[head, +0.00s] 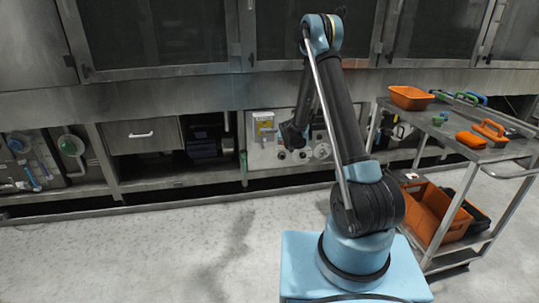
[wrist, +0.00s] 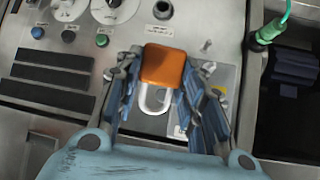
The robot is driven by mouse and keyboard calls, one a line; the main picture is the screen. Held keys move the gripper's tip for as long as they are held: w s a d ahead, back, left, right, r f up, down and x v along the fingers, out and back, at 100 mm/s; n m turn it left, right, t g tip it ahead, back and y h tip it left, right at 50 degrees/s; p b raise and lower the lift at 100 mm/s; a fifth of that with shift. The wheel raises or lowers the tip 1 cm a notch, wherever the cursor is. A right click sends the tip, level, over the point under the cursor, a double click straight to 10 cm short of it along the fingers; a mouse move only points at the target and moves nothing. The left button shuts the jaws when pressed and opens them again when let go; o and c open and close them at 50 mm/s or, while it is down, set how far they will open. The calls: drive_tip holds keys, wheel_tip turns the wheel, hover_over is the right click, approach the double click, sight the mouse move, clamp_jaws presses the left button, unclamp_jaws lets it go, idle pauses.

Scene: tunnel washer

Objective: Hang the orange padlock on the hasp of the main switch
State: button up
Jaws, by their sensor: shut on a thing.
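The orange padlock (wrist: 163,66) is between the fingers of my gripper (wrist: 166,90) in the wrist view. My gripper is shut on its orange body. Its pale shackle points toward the bottom of the picture and looks closed. Behind it is a grey control panel. A plate with a yellow mark (wrist: 220,91) shows partly behind the right finger; the hasp cannot be made out. In the head view, a yellow-labelled box (head: 264,124), perhaps the main switch, is on the panel, left of my gripper (head: 291,138). The padlock cannot be made out there.
The panel carries round gauges (wrist: 113,7), coloured buttons (wrist: 102,40) and dark slots (wrist: 50,78). A green-ended cable (wrist: 270,32) hangs beside a dark opening. A cart (head: 470,150) with orange bins and tools stands at the right. The floor at left is clear.

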drive_tip(key=a+f+n+g+y, duration=0.2)
drive_tip(key=a+f, duration=0.6)
drive_tip(key=a, duration=0.1)
drive_tip(key=w+a+f, duration=0.1)
drive_tip(key=w+a, duration=0.1)
drive_tip(key=w, duration=0.7)
drive_tip(key=shift+a+f, duration=0.2)
idle(0.8)
drive_tip(key=shift+w, duration=0.15)
idle(0.5)
drive_tip(key=o, duration=1.2)
